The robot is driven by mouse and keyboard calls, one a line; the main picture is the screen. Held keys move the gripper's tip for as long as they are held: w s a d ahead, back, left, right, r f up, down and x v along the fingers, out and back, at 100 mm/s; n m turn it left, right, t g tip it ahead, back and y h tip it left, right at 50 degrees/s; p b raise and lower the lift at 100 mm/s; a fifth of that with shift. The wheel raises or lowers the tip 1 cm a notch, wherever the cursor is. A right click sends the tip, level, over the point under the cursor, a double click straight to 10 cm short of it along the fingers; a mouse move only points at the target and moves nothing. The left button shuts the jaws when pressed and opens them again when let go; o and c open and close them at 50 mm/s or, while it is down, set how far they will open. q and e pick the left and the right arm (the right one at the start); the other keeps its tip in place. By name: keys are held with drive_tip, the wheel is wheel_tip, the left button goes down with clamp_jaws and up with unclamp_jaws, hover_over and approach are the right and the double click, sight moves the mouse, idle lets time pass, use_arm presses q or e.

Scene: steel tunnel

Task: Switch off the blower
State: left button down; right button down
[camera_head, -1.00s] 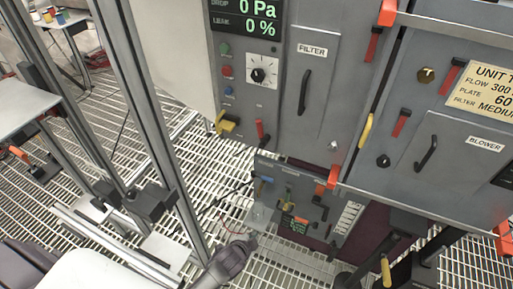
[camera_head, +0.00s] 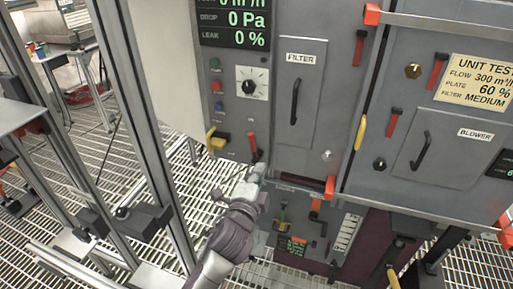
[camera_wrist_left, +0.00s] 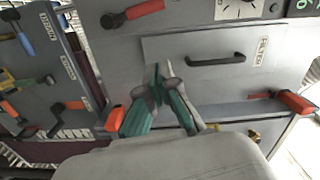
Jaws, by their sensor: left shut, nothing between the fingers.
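The grey door labelled BLOWER (camera_head: 438,150) has a black handle (camera_head: 421,151) and is closed on the right cabinet. On the left cabinet are a green button (camera_head: 214,63), a red button (camera_head: 217,85), a blue button (camera_head: 218,106) and a white dial plate (camera_head: 243,76). Below them sit a yellow lever (camera_head: 218,138) and a red lever (camera_head: 254,148). I cannot tell which control switches the blower. My left gripper (camera_head: 250,180) is just below the red lever. In the wrist view its fingers (camera_wrist_left: 158,78) are shut and empty, in front of the filter door (camera_wrist_left: 215,82). My right gripper is not in view.
The filter door's black handle (camera_head: 295,101) stands out from the left cabinet. An orange-red corner piece (camera_head: 330,187) juts out at the cabinet's lower edge. A lower panel (camera_head: 285,215) holds several levers. A metal post (camera_head: 150,130) stands left of my arm.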

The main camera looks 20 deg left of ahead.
sight(252, 142)
use_arm(q)
drive_tip(key=w+a, duration=0.4)
drive_tip(key=w, duration=0.7)
drive_tip(key=shift+f+p, duration=0.4)
